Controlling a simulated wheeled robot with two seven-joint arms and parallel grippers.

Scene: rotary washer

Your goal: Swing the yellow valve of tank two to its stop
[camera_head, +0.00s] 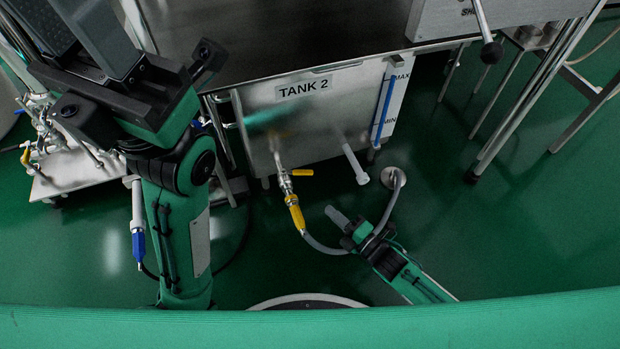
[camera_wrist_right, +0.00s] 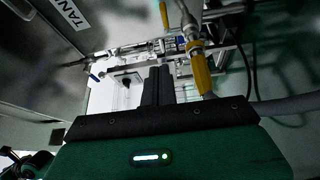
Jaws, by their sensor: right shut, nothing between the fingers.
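Tank two (camera_head: 262,118), labelled "TANK 2", is a steel tank in the middle of the head view. Its yellow valve lever (camera_head: 302,172) sticks out to the right from the pipe on the tank's lower front. It also shows at the top of the right wrist view (camera_wrist_right: 163,14). Below it hangs a yellow hose coupling (camera_head: 295,213), also in the wrist view (camera_wrist_right: 200,72). My right gripper (camera_head: 337,216) is shut and empty, below and right of the lever, apart from it. My left gripper (camera_head: 68,42) is raised at upper left, its fingers apart with nothing seen between them.
A grey hose (camera_head: 325,248) curves from the coupling below my right gripper to a round floor fitting (camera_head: 393,178). A white pipe stub (camera_head: 355,165) juts from the tank. A cart with valves (camera_head: 75,172) stands at left, steel legs (camera_head: 530,95) at right. Green floor is open at lower right.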

